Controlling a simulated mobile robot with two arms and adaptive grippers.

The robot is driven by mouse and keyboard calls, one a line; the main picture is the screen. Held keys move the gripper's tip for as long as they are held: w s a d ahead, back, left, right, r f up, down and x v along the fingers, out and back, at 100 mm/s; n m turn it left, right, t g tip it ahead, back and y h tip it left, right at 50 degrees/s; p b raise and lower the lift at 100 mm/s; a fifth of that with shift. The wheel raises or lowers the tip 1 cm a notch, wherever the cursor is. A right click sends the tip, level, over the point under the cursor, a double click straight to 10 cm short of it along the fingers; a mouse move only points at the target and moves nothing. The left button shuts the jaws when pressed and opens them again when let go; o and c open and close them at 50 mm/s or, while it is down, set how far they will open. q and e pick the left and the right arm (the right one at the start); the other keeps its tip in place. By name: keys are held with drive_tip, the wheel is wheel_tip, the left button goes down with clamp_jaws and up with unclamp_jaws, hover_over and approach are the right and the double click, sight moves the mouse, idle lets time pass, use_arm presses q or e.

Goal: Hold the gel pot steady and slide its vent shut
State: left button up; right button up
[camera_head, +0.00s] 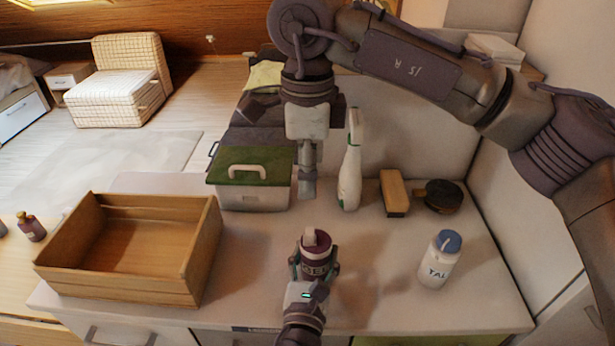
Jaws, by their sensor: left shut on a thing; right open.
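The gel pot (317,248) is a small dark purple pot with pale lettering and a lighter pinkish piece on its top. It stands upright on the white counter, near the middle of the head view. My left gripper (314,267) comes from the front edge and is shut around the pot's sides. My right gripper (307,190) points down behind and above the pot, apart from it, and is empty. Its fingers overlap in this view, so their gap is hard to see. Whether the vent is open or shut is too small to tell.
An open wooden box (190,262) stands at left on the counter (390,310). Behind are a green-lidded bin (235,197), a white spray bottle (350,180), a wooden brush or block (394,194) and a dark round item (442,195). A blue-capped white bottle (437,267) stands right.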

use_arm(q)
drive_tip(key=o, duration=1.3)
drive_tip(key=shift+o, duration=0.2)
